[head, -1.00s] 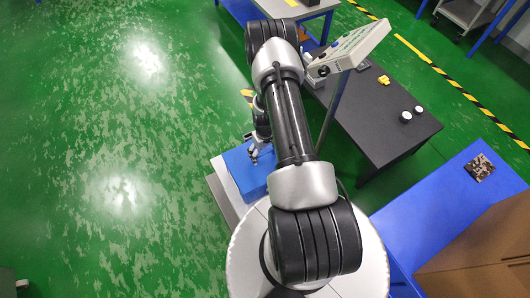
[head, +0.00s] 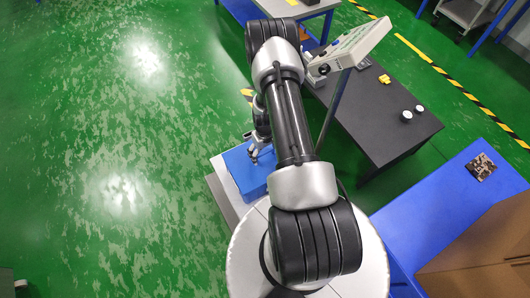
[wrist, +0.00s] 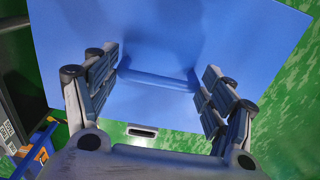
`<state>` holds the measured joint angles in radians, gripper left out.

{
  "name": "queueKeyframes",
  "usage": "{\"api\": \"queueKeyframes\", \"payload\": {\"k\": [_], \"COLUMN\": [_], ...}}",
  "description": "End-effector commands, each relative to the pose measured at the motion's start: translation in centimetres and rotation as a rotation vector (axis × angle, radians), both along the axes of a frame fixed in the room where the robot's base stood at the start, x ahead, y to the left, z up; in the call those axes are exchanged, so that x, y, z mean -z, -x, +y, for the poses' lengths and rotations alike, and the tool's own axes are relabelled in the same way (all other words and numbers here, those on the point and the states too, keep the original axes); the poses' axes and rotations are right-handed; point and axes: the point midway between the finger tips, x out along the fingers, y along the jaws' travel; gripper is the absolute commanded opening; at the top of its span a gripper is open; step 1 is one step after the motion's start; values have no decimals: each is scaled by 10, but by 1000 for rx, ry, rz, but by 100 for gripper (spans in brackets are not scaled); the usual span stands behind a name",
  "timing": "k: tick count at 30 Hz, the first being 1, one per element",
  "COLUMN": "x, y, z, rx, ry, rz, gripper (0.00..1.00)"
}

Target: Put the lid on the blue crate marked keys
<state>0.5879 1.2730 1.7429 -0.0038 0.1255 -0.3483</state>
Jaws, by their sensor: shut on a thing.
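A flat blue panel, which looks like the lid (wrist: 215,35), fills much of the wrist view, with a raised blue bar across its middle. My gripper (wrist: 158,82) is shut on this bar, with one finger at each end. In the head view my gripper (head: 257,143) is partly hidden by my arm, over a blue thing (head: 246,174). I cannot tell there whether that blue thing is the lid alone or the lid over a crate. No keys marking is readable in either view.
A dark table (head: 372,125) at the right bears a yellow part (head: 384,79) and two white-topped round things. A beige panel (head: 352,47) stands over it. A blue table (head: 420,215) holds a brown box (head: 485,245). Green floor (head: 110,120) at left is open.

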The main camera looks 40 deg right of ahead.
Motion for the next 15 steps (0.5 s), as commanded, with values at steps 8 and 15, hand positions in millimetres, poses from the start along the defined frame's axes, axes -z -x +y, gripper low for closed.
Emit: {"api": "queueKeyframes", "payload": {"k": [8,15], "x": [0,0], "y": [0,0], "z": [0,0], "rx": [0,0], "ry": [0,0], "rz": [-1,-1], "gripper": [41,88]}}
